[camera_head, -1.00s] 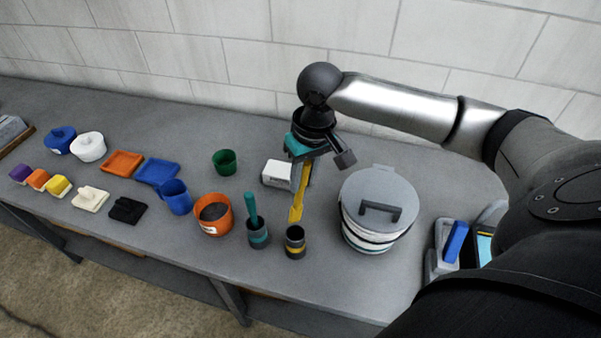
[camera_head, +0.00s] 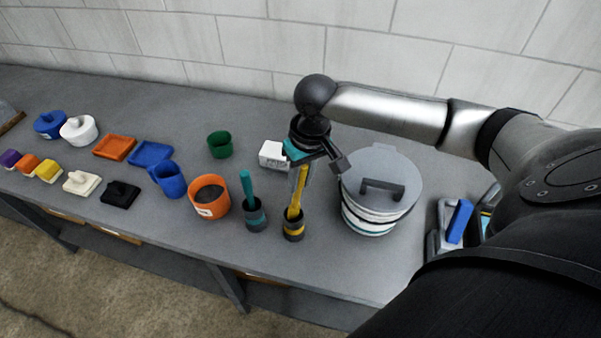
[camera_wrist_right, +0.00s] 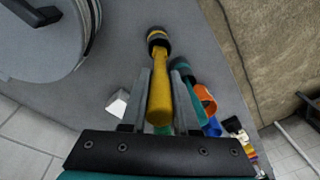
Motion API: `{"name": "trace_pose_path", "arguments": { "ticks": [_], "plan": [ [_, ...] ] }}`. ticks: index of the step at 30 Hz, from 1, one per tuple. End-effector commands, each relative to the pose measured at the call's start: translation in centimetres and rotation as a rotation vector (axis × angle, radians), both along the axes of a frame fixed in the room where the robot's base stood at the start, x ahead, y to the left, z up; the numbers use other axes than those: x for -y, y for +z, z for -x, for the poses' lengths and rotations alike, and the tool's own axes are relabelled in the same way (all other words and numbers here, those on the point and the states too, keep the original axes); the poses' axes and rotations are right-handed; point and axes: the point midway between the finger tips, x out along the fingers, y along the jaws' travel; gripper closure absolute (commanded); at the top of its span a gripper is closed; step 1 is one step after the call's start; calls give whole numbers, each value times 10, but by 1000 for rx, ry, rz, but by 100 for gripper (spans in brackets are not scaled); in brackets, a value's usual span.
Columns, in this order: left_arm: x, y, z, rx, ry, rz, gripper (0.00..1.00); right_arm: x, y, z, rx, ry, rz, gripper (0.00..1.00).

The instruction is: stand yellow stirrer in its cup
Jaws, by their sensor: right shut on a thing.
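The yellow stirrer (camera_head: 296,201) is close to upright, with a slight tilt. My right gripper (camera_head: 302,178) is shut on its upper part. Its lower end is at the mouth of the dark cup with the yellow band (camera_head: 293,232) and appears to be inside. In the right wrist view the stirrer (camera_wrist_right: 159,95) runs between my fingers (camera_wrist_right: 161,72) down to the cup (camera_wrist_right: 158,38). How deep the end sits is hidden. My left gripper is out of view.
A teal stirrer (camera_head: 248,188) stands in a similar cup (camera_head: 256,217) just left. An orange pot (camera_head: 211,209) is further left. A lidded bucket (camera_head: 368,221) stands close on the right. A white block (camera_head: 272,153) lies behind. Bare bench lies in front.

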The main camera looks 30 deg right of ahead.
Motion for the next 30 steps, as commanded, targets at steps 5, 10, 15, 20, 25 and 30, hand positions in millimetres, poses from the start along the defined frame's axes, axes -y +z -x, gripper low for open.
{"name": "trace_pose_path", "arguments": {
  "ticks": [5, 10, 15, 20, 25, 30],
  "plan": [
    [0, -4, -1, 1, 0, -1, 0, 0, -16, 1, -2, 0, 0, 100],
    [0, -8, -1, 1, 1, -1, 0, 0, -28, 0, -2, 0, 0, 100],
    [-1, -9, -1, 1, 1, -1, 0, 0, -35, 0, -1, 0, -1, 100],
    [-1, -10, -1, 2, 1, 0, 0, 0, -38, 0, -1, 0, -1, 100],
    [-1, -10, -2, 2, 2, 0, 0, 0, -38, 0, -1, 0, -1, 100],
    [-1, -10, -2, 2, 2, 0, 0, 0, -38, 0, -1, 0, -1, 62]
  ]
}}
